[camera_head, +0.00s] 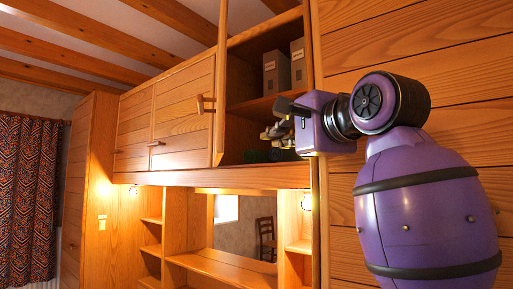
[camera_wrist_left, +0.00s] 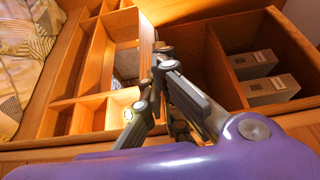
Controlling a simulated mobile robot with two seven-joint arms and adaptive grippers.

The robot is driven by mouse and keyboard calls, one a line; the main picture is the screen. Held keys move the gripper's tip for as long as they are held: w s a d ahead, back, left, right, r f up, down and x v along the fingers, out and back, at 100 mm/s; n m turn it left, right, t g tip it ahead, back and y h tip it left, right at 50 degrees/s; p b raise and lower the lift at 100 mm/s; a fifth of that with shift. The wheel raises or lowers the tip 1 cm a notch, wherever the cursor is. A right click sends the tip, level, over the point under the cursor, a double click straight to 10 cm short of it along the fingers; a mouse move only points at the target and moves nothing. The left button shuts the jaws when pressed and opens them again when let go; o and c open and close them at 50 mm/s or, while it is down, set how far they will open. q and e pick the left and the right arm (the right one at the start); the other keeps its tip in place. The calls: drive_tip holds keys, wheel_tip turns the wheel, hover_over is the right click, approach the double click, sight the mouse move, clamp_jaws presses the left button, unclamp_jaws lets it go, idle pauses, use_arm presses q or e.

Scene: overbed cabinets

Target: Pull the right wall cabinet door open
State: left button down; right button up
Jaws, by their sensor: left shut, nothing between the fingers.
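The right wall cabinet door (camera_head: 221,70) stands swung out from its opening and shows nearly edge-on in the head view. Its wooden handle (camera_head: 205,104) sticks out to the left of that edge. The open cabinet compartment (camera_head: 255,65) lies to the right of the door. My left gripper (camera_head: 270,134) is in front of the lower part of this opening, to the right of the door and apart from the handle. Its fingers are shut and empty. The gripper also shows in the left wrist view (camera_wrist_left: 150,85), with the open compartment to its right. My right gripper is not in view.
Grey box files (camera_head: 276,73) stand on the upper shelf of the open compartment. Dark green items lie low in it, partly hidden by my gripper. Closed cabinet doors (camera_head: 182,95) continue to the left. Open shelves (camera_head: 215,265) are below, and a plank wall (camera_head: 420,40) is at right.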

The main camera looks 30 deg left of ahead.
use_arm(q)
drive_tip(key=w+a+p, duration=0.2)
drive_tip(key=a, duration=0.9)
drive_tip(key=shift+a+p, duration=0.2)
drive_tip(key=shift+p, duration=0.1)
drive_tip(key=shift+w, duration=0.15)
